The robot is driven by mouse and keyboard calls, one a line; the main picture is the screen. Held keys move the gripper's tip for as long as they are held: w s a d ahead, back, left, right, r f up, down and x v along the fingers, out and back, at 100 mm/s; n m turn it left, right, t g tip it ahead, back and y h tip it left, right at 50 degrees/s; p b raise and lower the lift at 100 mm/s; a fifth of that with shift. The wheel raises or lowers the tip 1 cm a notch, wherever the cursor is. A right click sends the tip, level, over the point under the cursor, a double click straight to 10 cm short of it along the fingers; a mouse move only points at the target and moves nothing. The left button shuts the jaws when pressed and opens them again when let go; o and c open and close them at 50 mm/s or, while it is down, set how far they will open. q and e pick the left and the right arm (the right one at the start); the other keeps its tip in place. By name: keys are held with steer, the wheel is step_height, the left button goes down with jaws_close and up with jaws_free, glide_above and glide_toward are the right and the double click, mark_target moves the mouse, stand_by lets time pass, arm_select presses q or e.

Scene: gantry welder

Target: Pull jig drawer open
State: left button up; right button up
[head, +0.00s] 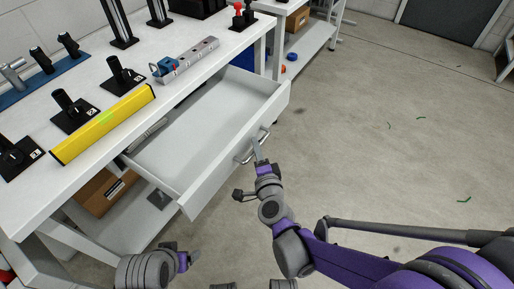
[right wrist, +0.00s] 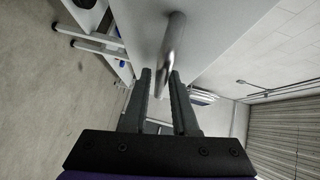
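My right gripper (head: 257,150) is at the handle. In the right wrist view my right gripper (right wrist: 160,74) has its fingers apart, with the handle's bar reaching between the fingertips and a gap beside it. My left gripper (head: 190,259) is low at the bottom left, away from the drawer; its fingers are unclear.
The white workbench (head: 60,150) carries a yellow bar (head: 103,124), a grey rail with a blue clamp (head: 187,60) and several black stands. A cardboard box (head: 105,192) sits on the shelf below. The concrete floor (head: 400,130) right of the drawer is mostly clear.

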steer(key=shift+o, duration=1)
steer(key=s+d+r+p, duration=0.1)
steer(key=s, duration=0.9)
steer(key=shift+s+d+r, duration=0.25)
steer(key=shift+s+d, duration=0.05)
steer(key=shift+s, duration=0.05)
